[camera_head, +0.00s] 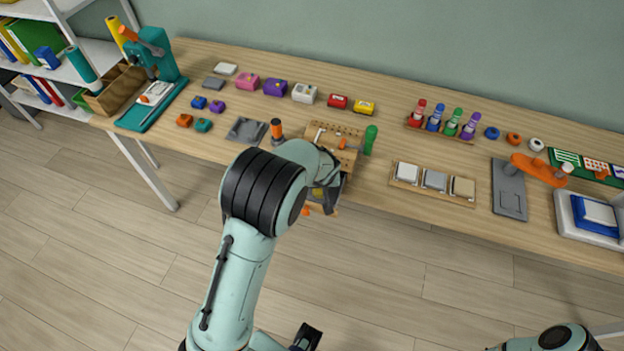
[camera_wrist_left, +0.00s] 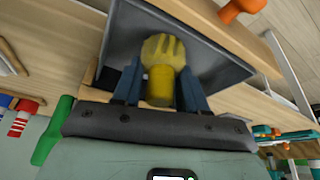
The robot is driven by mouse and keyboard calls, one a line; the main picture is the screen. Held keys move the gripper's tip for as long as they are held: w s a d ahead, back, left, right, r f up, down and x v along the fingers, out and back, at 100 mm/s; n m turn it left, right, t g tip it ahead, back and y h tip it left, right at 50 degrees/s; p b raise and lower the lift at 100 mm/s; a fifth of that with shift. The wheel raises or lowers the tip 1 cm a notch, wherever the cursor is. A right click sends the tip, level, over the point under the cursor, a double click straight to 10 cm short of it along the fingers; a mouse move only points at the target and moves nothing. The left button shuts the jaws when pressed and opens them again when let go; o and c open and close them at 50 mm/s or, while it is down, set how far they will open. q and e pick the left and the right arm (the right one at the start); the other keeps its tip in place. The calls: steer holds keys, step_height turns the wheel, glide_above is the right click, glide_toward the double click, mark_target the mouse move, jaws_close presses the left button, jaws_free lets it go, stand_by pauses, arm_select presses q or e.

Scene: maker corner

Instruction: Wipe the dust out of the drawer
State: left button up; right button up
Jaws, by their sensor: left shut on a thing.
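The drawer (camera_wrist_left: 205,62) is open, with a grey inside, a wooden front (camera_wrist_left: 245,50) and an orange knob (camera_wrist_left: 240,8). In the head view its knob (camera_head: 306,210) shows just off the table's front edge, beside my left arm. My left gripper (camera_wrist_left: 160,88) is shut on a yellow brush (camera_wrist_left: 160,50) by its handle. The brush head is over or in the drawer; I cannot tell if it touches the floor of it. A bit of yellow (camera_head: 318,191) shows in the head view, mostly hidden by my wrist. No dust can be made out. My right gripper is out of view.
Above the drawer stands a wooden pegboard block (camera_head: 345,133) with tools, including a green-handled one (camera_head: 370,140). A grey tray (camera_head: 247,130) lies left of it, and a wooden tray of blocks (camera_head: 433,198) to the right. The floor before the table (camera_head: 420,245) is clear.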

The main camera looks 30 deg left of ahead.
arm_select(q)
steer(key=shift+w+d, duration=0.1)
steer(key=shift+d, duration=0.15)
steer(key=shift+r, duration=0.2)
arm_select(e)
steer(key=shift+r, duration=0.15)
arm_select(q)
steer(key=shift+r+p, duration=1.8)
steer(key=shift+r, duration=1.05)
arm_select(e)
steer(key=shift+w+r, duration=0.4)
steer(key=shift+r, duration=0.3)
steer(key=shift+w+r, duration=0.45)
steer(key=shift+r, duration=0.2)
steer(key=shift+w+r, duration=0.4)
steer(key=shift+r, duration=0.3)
arm_select(q)
steer(key=shift+r, duration=0.1)
steer(key=shift+r, duration=0.25)
steer(key=shift+w+r+p, duration=0.1)
steer(key=shift+r+p, duration=0.7)
steer(key=shift+r, duration=0.45)
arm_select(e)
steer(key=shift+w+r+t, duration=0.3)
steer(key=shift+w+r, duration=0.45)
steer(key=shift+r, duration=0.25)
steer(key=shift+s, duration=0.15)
